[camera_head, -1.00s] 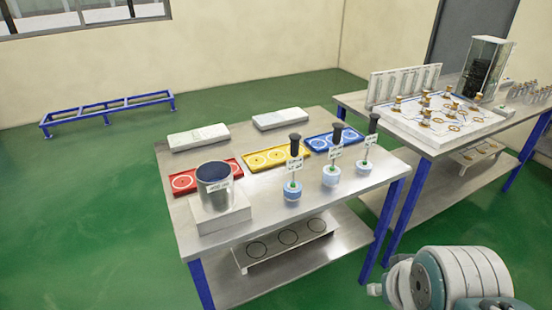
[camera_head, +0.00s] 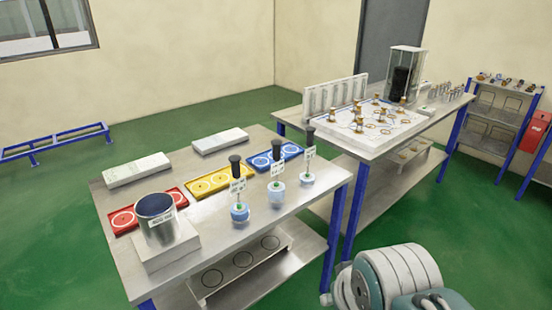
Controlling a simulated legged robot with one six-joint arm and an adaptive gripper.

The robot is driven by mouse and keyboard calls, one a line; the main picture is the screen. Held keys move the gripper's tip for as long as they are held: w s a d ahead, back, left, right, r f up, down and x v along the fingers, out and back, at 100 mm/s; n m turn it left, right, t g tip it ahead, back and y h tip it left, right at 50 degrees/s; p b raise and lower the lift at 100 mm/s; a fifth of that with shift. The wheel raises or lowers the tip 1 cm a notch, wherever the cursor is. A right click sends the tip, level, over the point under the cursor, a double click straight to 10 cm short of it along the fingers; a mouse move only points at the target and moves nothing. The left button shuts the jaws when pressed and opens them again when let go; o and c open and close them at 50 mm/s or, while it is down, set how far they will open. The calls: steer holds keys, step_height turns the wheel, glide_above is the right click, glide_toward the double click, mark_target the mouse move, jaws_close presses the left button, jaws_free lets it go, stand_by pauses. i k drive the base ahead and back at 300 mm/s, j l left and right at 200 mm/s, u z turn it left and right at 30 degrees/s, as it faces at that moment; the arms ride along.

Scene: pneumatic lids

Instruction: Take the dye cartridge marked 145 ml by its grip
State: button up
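Three dye cartridges stand upright in a row on the near steel table (camera_head: 222,253): a left one (camera_head: 239,213), a middle one (camera_head: 277,191) and a right one (camera_head: 307,179). Each has a pale blue round base, a thin stem, a white label and a black grip on top. The label print is too small to read, so I cannot tell which is marked 145 ml. My gripper is not in view. Only part of my own arm shows at the lower right, apart from the cartridges.
Behind the cartridges lie red (camera_head: 122,220), yellow (camera_head: 211,184) and blue (camera_head: 262,160) trays with rings. A second table (camera_head: 430,127) with a board stands behind right.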

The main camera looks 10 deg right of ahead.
mark_target(276, 190)
steer(key=i+l+u, duration=0.15)
steer(key=i, duration=0.3)
steer(key=i+l+u, duration=0.1)
steer(key=i+l, duration=0.15)
steer(key=i, duration=0.25)
steer(key=i+l+u, duration=0.15)
steer(key=i, duration=0.3)
steer(key=l, duration=0.1)
